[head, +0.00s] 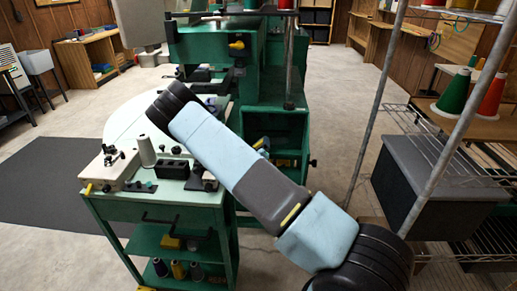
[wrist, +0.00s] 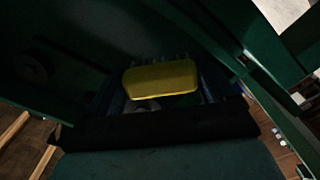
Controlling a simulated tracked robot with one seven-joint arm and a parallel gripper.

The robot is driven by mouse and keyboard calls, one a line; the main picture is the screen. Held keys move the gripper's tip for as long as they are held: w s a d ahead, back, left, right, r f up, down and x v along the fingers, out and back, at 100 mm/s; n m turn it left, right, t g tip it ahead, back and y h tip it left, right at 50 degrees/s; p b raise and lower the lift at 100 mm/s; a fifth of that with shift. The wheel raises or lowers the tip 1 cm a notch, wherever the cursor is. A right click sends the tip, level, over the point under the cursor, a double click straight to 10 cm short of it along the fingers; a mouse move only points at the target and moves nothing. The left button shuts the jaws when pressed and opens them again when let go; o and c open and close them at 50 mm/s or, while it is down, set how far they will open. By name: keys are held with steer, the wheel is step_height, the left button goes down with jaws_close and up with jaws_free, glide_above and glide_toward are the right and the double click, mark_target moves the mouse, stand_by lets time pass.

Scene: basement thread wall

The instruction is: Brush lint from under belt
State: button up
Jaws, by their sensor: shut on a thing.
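A yellow brush (wrist: 160,80) with short bristles on its far edge is in the middle of the wrist view. My gripper (wrist: 165,92) is shut on it; its dark fingers show only dimly on both sides. The brush is in deep shadow among dark green machine panels (wrist: 265,85). A black strip (wrist: 155,130) crosses the wrist view in front of it. I cannot tell if this strip is the belt, or if the bristles touch anything. In the head view my arm hides the gripper and brush by the green machine (head: 270,120).
A green cart (head: 165,210) with spools and small tools on its top and shelves stands left of my arm. A metal pole (head: 375,110) and wire rack (head: 470,185) with cones stand at the right.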

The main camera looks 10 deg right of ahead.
mark_target(290, 141)
steer(key=shift+x, duration=0.85)
stand_by(0.6)
steer(key=shift+d, duration=0.1)
steer(key=shift+s+d, duration=0.35)
steer(key=shift+d, duration=0.75)
steer(key=shift+s+d, duration=0.35)
steer(key=shift+d, duration=0.75)
steer(key=shift+s+d, duration=0.35)
steer(key=shift+d, duration=0.8)
steer(key=shift+s+d, duration=0.35)
steer(key=shift+d, duration=0.75)
steer(key=shift+s+d, duration=0.35)
steer(key=shift+d, duration=0.7)
steer(key=shift+s+d, duration=0.35)
steer(key=shift+d, duration=0.75)
steer(key=shift+w+a, duration=0.25)
steer(key=shift+a, duration=0.7)
steer(key=shift+w+a, duration=0.25)
steer(key=shift+a, duration=0.7)
